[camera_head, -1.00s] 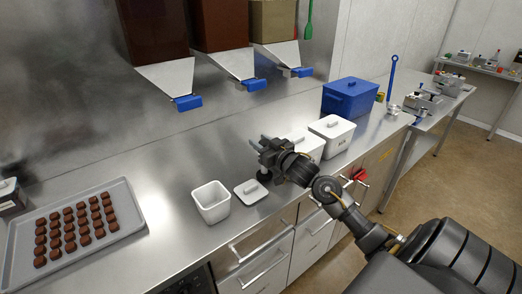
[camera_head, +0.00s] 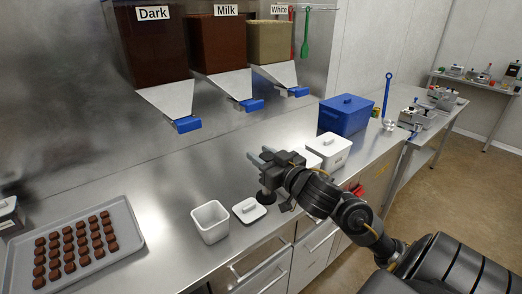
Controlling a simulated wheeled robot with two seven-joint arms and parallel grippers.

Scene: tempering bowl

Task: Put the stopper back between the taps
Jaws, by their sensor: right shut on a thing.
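My right gripper (camera_head: 260,157) is over the counter near the white tubs, its two grey fingers pointing left and away. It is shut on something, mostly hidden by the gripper. A small black piece with a flared foot (camera_head: 266,197) shows just below the jaws, and it looks like the stopper. Whether its foot touches the counter is unclear. The taps are the blue-ended spouts under the hoppers: Dark (camera_head: 187,125), Milk (camera_head: 251,105) and White (camera_head: 298,92). They are above and behind the gripper. My left gripper is out of view.
An open white tub (camera_head: 210,222) and a loose white lid (camera_head: 249,210) stand in front of the gripper. A tray (camera_head: 134,232) of chocolates lies left. The counter (camera_head: 165,185) between is clear.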

